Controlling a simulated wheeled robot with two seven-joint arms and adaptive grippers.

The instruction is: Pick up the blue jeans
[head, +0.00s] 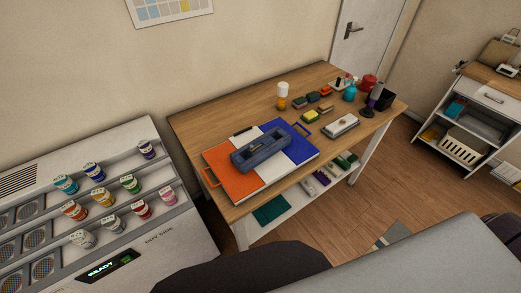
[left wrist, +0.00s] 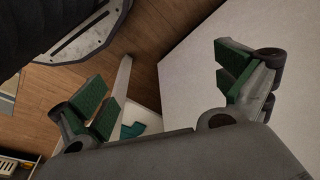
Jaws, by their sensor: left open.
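The blue jeans (head: 263,151) appear as a folded dark blue bundle with a raised rim. They lie on a folding board (head: 229,179) with orange, white and blue panels, on the wooden table. My left gripper (left wrist: 165,85) shows in the left wrist view, with its green-padded fingers wide apart and nothing between them. The jeans are not seen in that view, and the gripper is apart from them. My right gripper is in neither view.
The table (head: 195,124) also holds a silver iron-like object (head: 341,126), small blocks and bottles (head: 350,91). A can dispenser (head: 128,238) stands at left, a white shelf cart (head: 475,120) at right. The left wrist view shows wooden floor and a large white panel (left wrist: 185,110).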

